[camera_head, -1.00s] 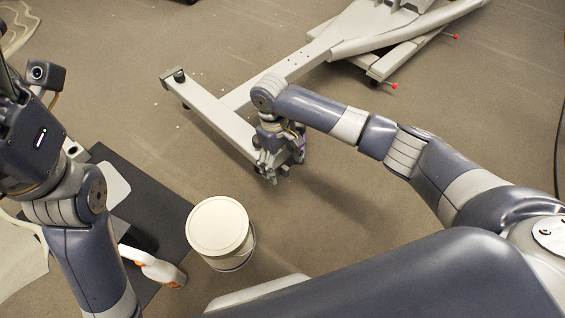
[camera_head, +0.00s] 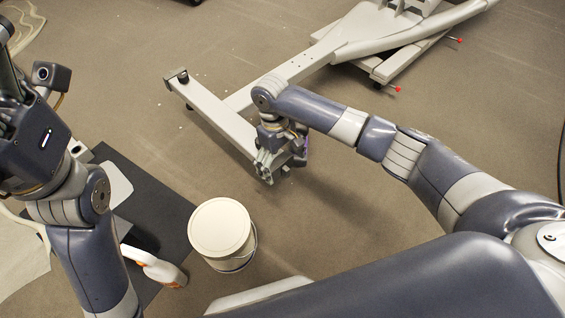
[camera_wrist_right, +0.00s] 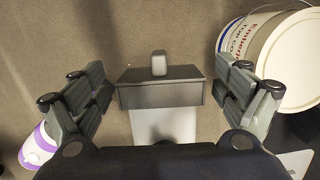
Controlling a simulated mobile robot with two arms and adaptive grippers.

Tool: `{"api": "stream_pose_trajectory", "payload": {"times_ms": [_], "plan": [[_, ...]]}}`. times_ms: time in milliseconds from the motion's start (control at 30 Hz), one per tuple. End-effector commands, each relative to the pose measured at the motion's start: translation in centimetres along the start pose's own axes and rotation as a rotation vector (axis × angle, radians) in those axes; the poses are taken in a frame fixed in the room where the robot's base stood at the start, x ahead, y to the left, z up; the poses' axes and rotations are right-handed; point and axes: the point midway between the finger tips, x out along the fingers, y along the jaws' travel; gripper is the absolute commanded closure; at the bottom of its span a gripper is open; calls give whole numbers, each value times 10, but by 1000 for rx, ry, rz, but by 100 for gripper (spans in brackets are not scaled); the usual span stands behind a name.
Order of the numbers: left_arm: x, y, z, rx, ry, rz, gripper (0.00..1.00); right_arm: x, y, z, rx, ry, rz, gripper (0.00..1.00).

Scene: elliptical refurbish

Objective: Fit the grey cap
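The right wrist view shows a dark grey block, which looks like the grey cap (camera_wrist_right: 160,95), at the end of a pale beam (camera_wrist_right: 165,124). My right gripper (camera_wrist_right: 165,90) is open, with one finger on each side of the cap and narrow gaps between. I cannot tell whether the cap is fully seated. In the head view my right gripper (camera_head: 266,172) is at the near end of the stand's cross leg (camera_head: 215,112) and hides the cap. My left arm is at the left; its fingers are not visible.
A white lidded bucket (camera_head: 220,230) stands close below my right gripper. A purple and white container (camera_wrist_right: 38,145) shows in the right wrist view. Open floor lies right of the bucket.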

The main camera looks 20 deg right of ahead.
Motion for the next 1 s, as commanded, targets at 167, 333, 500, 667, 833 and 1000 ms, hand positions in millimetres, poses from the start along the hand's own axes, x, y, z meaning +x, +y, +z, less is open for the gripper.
{"api": "stream_pose_trajectory", "payload": {"times_ms": [167,333,500,667,833,1000], "plan": [[0,0,0,0,0,0,34,0,0,1,0,-2,0,5],[0,0,0,1,-1,1,34,0,0,1,0,-3,0,5],[0,0,0,0,-1,1,34,-16,0,0,0,-1,0,5],[0,0,0,0,-1,1,34,-49,0,0,-2,1,0,5],[0,0,0,0,-1,1,34,-85,0,-1,-1,1,0,5],[0,0,0,0,-1,1,34,-109,0,-1,-1,0,0,5]]}}
